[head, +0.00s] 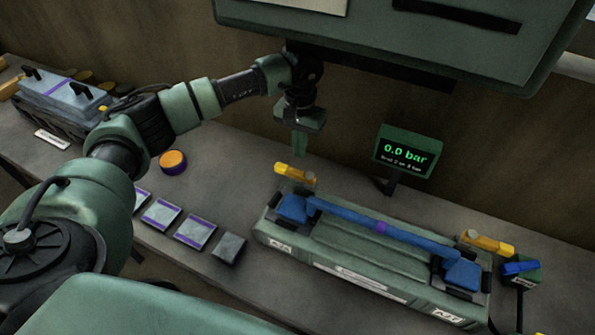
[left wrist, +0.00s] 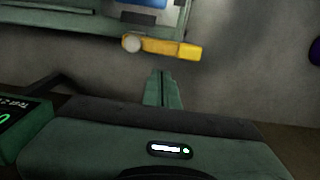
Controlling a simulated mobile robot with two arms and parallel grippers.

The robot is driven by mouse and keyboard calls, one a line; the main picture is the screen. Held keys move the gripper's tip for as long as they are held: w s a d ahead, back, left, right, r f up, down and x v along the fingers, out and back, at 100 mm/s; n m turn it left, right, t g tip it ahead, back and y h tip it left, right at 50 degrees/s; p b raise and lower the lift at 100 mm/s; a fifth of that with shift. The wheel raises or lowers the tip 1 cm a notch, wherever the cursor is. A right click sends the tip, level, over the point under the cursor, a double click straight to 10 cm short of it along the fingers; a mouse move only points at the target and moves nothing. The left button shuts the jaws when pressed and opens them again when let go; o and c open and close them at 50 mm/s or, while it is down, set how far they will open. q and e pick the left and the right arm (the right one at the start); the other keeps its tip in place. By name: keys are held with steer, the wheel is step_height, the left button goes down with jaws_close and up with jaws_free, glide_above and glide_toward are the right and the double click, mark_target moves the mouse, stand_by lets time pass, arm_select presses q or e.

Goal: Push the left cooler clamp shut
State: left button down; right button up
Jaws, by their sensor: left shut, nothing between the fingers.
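The cooler (head: 340,255) is a long grey-green block on the bench with a blue bar (head: 385,228) along its top and a blue end piece at each end. The left cooler clamp (head: 295,173) is a yellow lever at its back left corner; it also shows in the left wrist view (left wrist: 172,47). A second yellow clamp (head: 488,242) sits at the back right corner. My left gripper (head: 299,150) points down just behind the left clamp, apart from it in the left wrist view (left wrist: 162,75). Its fingers are shut and empty. My right gripper is not in view.
A display (head: 405,150) reading 0.0 bar stands behind the cooler. A large green panel (head: 400,40) hangs above. Several purple-edged packets (head: 195,231), an orange-topped round can (head: 173,162) and a grey case (head: 65,98) lie left. A blue-handled valve (head: 520,268) is at right.

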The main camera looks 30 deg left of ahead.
mark_target(298, 172)
arm_select(q)
steer(key=shift+f+b, duration=3.9)
steer(key=shift+f, duration=0.6)
steer(key=shift+f, duration=0.15)
steer(key=shift+r, duration=0.25)
steer(key=shift+s, duration=0.3)
